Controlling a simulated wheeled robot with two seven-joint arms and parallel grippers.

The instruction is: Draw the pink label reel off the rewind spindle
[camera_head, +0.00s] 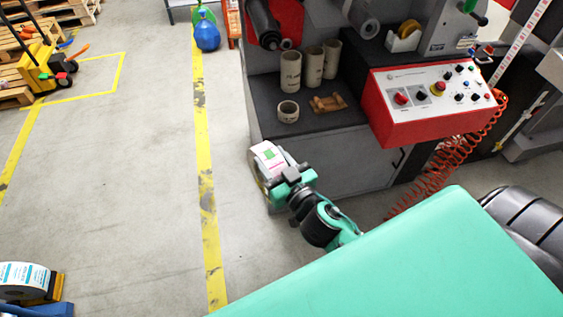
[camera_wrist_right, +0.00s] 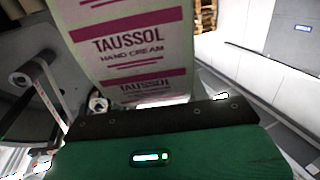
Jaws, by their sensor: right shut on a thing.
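The pink label reel (camera_head: 268,158) is at the lower left corner of the grey machine cabinet in the head view. Its white and pink printed labels fill the upper middle of the right wrist view (camera_wrist_right: 125,45). My right gripper (camera_head: 284,177) is shut on the reel; its fingertips are largely hidden. The reel appears in front of the cabinet, with floor around its left side. I cannot tell which shaft is the rewind spindle, and no shaft shows through the reel. My left gripper is not in view.
Cardboard cores (camera_head: 290,72) stand on the machine's dark shelf. A red control box (camera_head: 430,100) juts out at right, with a coiled orange cable (camera_head: 450,155) below. A cyan-and-white label reel (camera_head: 25,277) is at lower left.

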